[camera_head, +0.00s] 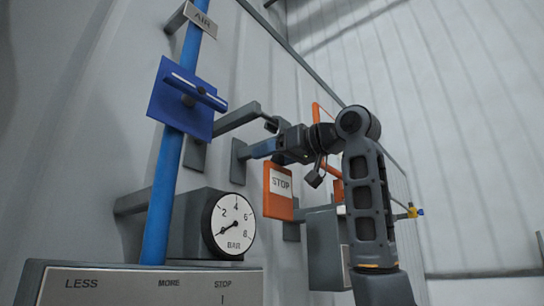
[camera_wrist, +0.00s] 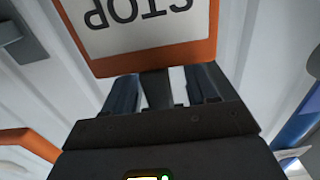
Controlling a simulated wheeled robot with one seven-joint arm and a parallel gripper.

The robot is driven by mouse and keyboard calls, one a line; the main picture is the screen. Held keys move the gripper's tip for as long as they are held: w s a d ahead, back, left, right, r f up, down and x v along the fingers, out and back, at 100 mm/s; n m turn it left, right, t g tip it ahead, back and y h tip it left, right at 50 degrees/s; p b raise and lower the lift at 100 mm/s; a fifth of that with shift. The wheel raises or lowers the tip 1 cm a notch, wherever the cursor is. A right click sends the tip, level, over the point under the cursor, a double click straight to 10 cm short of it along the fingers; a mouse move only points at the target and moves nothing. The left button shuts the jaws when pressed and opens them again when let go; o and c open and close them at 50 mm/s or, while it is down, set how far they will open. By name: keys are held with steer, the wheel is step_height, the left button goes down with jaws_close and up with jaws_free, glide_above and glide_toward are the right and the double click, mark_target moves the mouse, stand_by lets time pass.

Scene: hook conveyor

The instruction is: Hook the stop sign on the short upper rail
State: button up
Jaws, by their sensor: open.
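The stop sign (camera_head: 280,190) is an orange plate with a white STOP label. In the head view it hangs below a lower grey bracket arm (camera_head: 240,162), just left of my wrist. The short upper rail (camera_head: 238,117) appears to be the grey arm above and left of it. My gripper (camera_wrist: 163,88) is open, its two dark fingers pointing at the sign's edge. In the wrist view the sign (camera_wrist: 150,57) appears upside down beyond the fingertips. A dark stem lies between the fingers; I cannot tell whether they touch it.
A blue vertical pipe (camera_head: 162,200) with a blue plate (camera_head: 181,100) stands on the left. A pressure gauge (camera_head: 229,224) sits below the rails. A grey box (camera_head: 326,250) is right of the sign. Another orange part (camera_head: 322,113) shows behind my wrist.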

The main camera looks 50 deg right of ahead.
steer(key=s+b, duration=0.2)
steer(key=s, duration=0.5)
steer(key=shift+s+d, duration=0.15)
steer(key=shift+s, duration=0.25)
